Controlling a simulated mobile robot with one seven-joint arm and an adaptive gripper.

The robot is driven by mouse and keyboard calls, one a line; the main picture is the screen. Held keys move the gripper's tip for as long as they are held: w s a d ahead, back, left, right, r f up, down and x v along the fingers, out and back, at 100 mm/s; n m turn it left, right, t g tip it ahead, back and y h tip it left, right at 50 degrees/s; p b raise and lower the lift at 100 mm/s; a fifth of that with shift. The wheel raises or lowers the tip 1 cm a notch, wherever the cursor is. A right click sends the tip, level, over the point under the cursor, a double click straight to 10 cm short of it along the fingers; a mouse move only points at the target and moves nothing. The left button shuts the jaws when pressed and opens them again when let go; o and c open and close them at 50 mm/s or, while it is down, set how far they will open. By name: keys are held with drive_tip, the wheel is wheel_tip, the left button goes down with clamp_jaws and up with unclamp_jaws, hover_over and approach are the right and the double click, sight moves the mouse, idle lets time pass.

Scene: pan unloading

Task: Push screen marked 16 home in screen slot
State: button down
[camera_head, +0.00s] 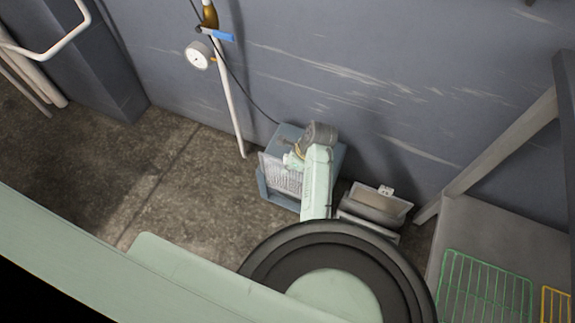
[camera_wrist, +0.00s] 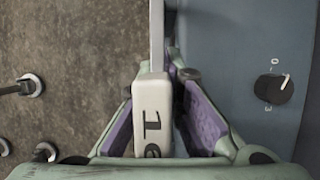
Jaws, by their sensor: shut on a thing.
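In the wrist view, the screen marked 16 shows a pale end block (camera_wrist: 153,112) with a dark "16" and a thin light edge running up the picture. My gripper (camera_wrist: 160,115) has its purple pads on either side of this block and is shut on it. In the head view, my gripper (camera_head: 293,160) is at the top of a blue-grey box (camera_head: 330,160), partly covered by my own arm. The box also shows in the wrist view (camera_wrist: 225,70), just right of the screen. The slot itself is hidden, so I cannot tell how deep the screen sits.
A dark knob (camera_wrist: 273,89) marked 0 and 3 is on the box. A low grey bin (camera_head: 376,206) stands right of it. Farther right is a bench with green (camera_head: 485,290) and yellow (camera_head: 555,305) racks.

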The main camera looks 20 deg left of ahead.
sight(288, 179)
drive_tip(key=shift+f+b, duration=1.55)
drive_tip(key=shift+f, duration=2.75)
idle(1.9)
drive_tip(key=shift+w+r+p, duration=0.25)
drive_tip(key=shift+r+p, duration=0.05)
drive_tip(key=shift+p, duration=0.8)
idle(0.7)
